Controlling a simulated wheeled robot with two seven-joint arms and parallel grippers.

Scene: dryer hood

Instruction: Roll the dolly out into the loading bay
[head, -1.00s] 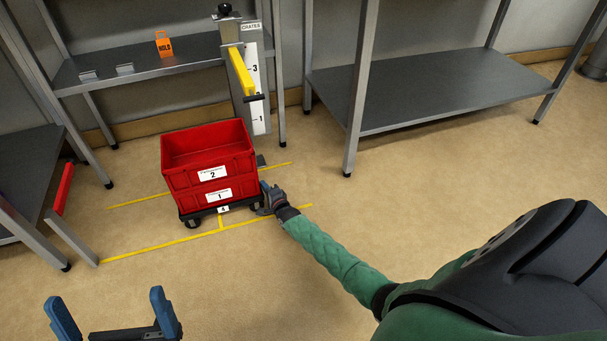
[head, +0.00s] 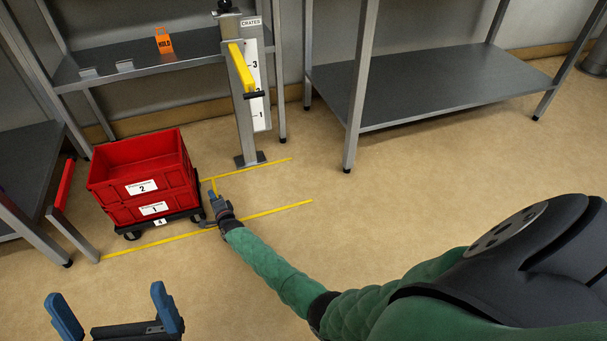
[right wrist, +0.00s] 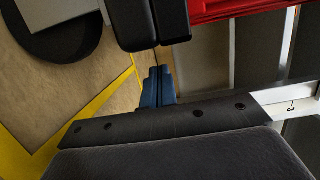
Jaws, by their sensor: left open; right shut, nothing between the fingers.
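The dolly (head: 182,219) is a low black wheeled base under two stacked red crates (head: 118,178), labelled 2 above and 1 below. It stands at the left of the head view, between the post and the left shelf. My right gripper (head: 215,201) is shut and empty at the dolly's right side, low near the floor; I cannot tell whether it touches. In the right wrist view the shut blue fingers (right wrist: 157,88) show beside a black edge, with red crate (right wrist: 230,10) above. My left gripper (head: 112,312) is open and empty at the bottom left, away from the dolly.
Yellow floor lines (head: 265,212) mark a lane. A post with a yellow arm (head: 241,68) and a numbered scale stands behind. A red-edged barrier (head: 63,187) and shelf (head: 28,165) stand close left of the dolly. Floor at the front middle is clear.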

